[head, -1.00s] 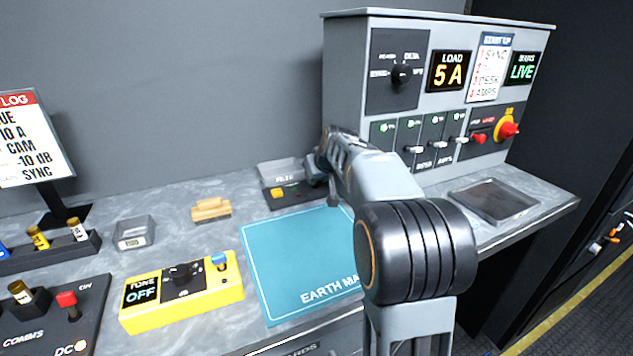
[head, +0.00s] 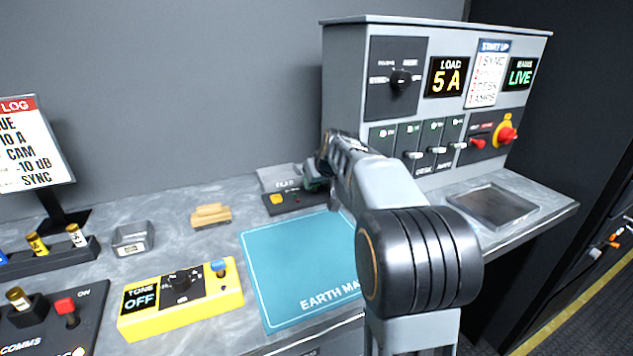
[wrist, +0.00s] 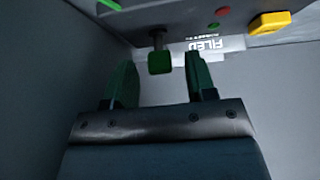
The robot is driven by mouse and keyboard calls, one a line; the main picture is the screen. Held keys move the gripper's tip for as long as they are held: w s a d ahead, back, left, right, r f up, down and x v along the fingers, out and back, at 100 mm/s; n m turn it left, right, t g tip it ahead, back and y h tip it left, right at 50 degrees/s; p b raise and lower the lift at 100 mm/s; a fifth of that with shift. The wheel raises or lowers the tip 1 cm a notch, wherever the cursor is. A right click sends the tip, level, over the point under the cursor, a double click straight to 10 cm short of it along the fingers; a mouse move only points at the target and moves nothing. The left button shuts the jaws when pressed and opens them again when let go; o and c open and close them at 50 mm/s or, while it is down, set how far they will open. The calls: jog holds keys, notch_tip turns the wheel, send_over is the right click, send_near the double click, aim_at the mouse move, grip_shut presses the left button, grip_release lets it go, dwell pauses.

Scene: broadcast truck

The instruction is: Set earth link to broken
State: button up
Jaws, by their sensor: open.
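A small dark control box (head: 300,202) with a yellow button (head: 277,199) stands behind the earth mat (head: 300,265), against the back wall. No label reading earth link is legible. In the wrist view, a green square-ended handle (wrist: 159,62) on a short metal stem sticks out from the box face. My gripper (wrist: 160,80) is open, with one green finger on each side of this handle, and does not visibly grip it. In the head view my gripper (head: 314,182) is at the right end of the box, mostly hidden by my arm.
The grey console (head: 345,80) with switches stands close right of my arm. A pale tray marked FILED (head: 277,179) is behind the box. A yellow tone box (head: 180,298) and a wooden block (head: 211,216) lie to the left. The mat is clear.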

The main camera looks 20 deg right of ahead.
jog(key=p+v, duration=0.1)
jog(key=v, duration=1.2)
jog(key=shift+p, duration=0.4)
jog(key=s+a+g+p, duration=0.2)
jog(key=s+a+p, duration=0.4)
jog(key=s+p, duration=0.3)
jog(key=s+a+g+p, duration=0.2)
jog(key=s+a+p, duration=0.5)
jog(key=s+p, duration=0.3)
jog(key=shift+s, duration=0.1)
